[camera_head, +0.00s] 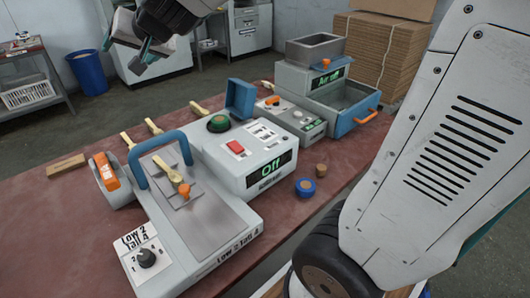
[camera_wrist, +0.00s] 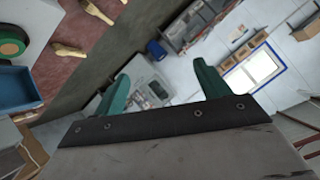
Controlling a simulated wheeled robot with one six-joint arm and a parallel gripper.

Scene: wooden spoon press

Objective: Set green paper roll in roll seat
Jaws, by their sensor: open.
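The green paper roll (camera_head: 218,124) sits on top of the pale press machine (camera_head: 245,160), beside a raised blue cover (camera_head: 240,98). In the wrist view the green roll (camera_wrist: 12,42) shows at the left edge with an orange-brown centre, near the blue cover (camera_wrist: 18,88). It appears to lie in the roll seat, but the seat itself is hidden and I cannot tell how deep it sits. My gripper (camera_head: 125,48) is high at the upper left, apart from the roll. Its teal fingers (camera_wrist: 162,85) are spread in the wrist view with nothing between them.
A blue roll (camera_head: 305,187) and a small brown cylinder (camera_head: 321,170) stand on the red table (camera_head: 75,235). Wooden spoons (camera_head: 153,126) lie behind the press. An orange-and-grey dispenser (camera_head: 110,180) stands left. A hopper machine (camera_head: 325,85) stands at the back right.

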